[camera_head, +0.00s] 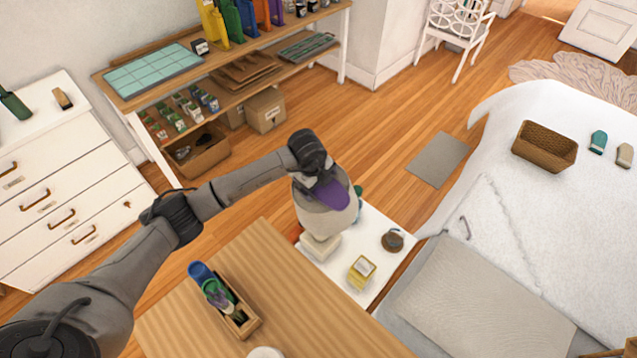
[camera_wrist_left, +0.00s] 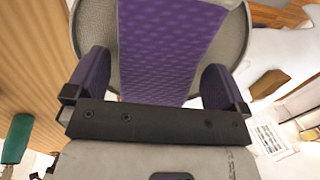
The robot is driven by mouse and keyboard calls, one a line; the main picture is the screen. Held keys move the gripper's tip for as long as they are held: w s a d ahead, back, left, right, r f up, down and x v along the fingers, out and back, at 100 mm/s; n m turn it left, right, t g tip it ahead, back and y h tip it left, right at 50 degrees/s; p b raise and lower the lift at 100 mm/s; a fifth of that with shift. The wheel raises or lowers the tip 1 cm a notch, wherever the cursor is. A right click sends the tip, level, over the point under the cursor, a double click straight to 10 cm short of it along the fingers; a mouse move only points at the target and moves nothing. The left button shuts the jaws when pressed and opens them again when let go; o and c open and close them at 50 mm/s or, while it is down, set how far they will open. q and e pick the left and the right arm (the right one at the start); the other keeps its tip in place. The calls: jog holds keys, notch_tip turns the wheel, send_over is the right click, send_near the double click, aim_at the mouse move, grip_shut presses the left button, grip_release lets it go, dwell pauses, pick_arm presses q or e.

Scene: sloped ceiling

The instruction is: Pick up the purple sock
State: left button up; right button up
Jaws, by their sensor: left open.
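The purple sock (camera_head: 331,193) lies draped over a pale rounded lampshade (camera_head: 322,222) above the small white table. In the left wrist view the sock (camera_wrist_left: 165,50) is a dotted purple strip running down the middle, with the shade's grey woven surface (camera_wrist_left: 232,50) behind it. My left gripper (camera_head: 322,182) is at the sock from above. In the wrist view its fingers (camera_wrist_left: 155,80) are open, one on each side of the strip; I cannot tell whether they touch it. The gripper and wrist hide part of the sock. My right gripper is not in view.
The white side table (camera_head: 378,228) holds a yellow-labelled box (camera_head: 361,272) and a round brown object (camera_head: 392,240). A wooden table (camera_head: 300,300) with an organizer box (camera_head: 240,318) is in front. The bed (camera_head: 530,220) is right, a shelf bench (camera_head: 215,72) behind. Wooden floor lies between.

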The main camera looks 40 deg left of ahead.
pick_arm(q)
jog(key=shift+f, duration=0.1)
jog(key=shift+c, duration=0.2)
jog(key=c, duration=0.8)
